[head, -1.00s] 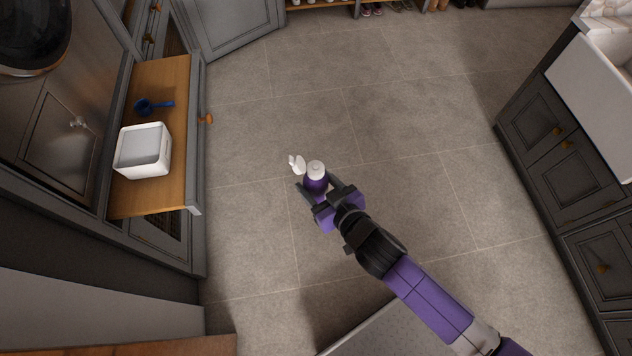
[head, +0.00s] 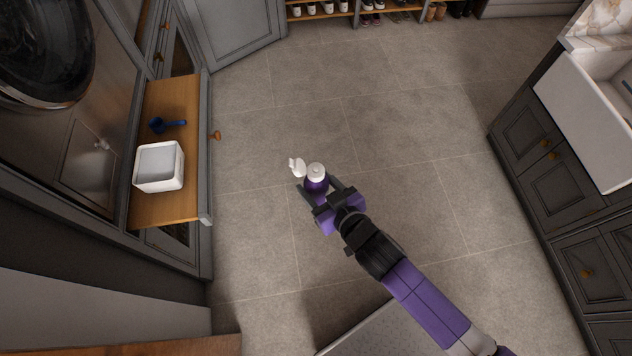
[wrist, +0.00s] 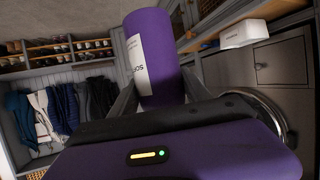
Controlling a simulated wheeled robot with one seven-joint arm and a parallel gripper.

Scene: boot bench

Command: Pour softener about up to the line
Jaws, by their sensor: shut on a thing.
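A purple softener bottle (head: 317,186) with a white top is held by my gripper (head: 319,192) above the open floor in the head view. A small white flip cap (head: 297,166) stands open at its side. In the wrist view the bottle (wrist: 156,55) shows a white label, partly cut off, between the fingers. My gripper is shut on the bottle. A white open-topped box (head: 160,166) sits on a pulled-out wooden shelf (head: 165,213) at left. A blue scoop or measuring cup (head: 165,125) lies behind it. I cannot make out a fill line.
A dark appliance with a round door (head: 45,50) stands left of the shelf. Grey cabinets and a white sink (head: 590,115) are at right. Shoe racks (head: 375,15) line the back. The tiled floor (head: 400,130) between is clear.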

